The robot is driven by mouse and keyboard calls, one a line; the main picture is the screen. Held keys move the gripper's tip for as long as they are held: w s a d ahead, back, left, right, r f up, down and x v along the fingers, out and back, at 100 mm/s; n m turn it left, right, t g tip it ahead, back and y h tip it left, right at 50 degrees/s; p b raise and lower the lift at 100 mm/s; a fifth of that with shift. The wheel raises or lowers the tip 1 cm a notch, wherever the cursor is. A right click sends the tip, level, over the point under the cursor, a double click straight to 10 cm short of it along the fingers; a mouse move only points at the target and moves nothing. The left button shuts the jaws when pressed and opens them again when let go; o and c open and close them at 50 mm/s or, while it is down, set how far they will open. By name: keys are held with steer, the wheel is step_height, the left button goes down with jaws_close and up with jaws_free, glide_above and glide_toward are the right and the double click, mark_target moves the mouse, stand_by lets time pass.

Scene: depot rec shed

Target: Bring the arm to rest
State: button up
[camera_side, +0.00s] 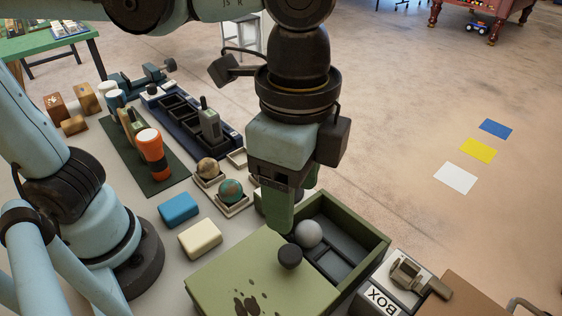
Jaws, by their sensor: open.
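My gripper (281,218) points down over the back left part of a green box (352,225). Its jaws are open, seen nearly edge-on, and I see nothing held between them. The visible fingertip is just above and left of a grey ball (308,233) that lies inside the box. The box's green lid (235,268) covers the front left part and leaves the right part uncovered. The lid's dark knob (290,256) is below the fingertip in the picture; whether they touch is unclear. The gripper hides the box's back left corner.
Left of the box are a cream block (200,238), a blue block (179,209) and two balls on small trays (230,205). Open floor lies beyond.

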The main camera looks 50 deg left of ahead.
stand_by(0.3)
steer(key=w+a+f+n+t, duration=0.2)
steer(key=a+n, duration=0.2)
steer(key=a, duration=0.3)
steer(key=w+a+f+n+t, duration=0.2)
steer(key=a+n, duration=0.3)
steer(key=a, duration=0.3)
steer(key=w+a+f+n+t, duration=0.3)
steer(key=w+a+n, duration=0.1)
steer(key=a, duration=0.3)
steer(key=shift+w+a+f+n, duration=0.15)
steer(key=shift+a+f+n, duration=0.05)
steer(key=shift+a+n, duration=0.1)
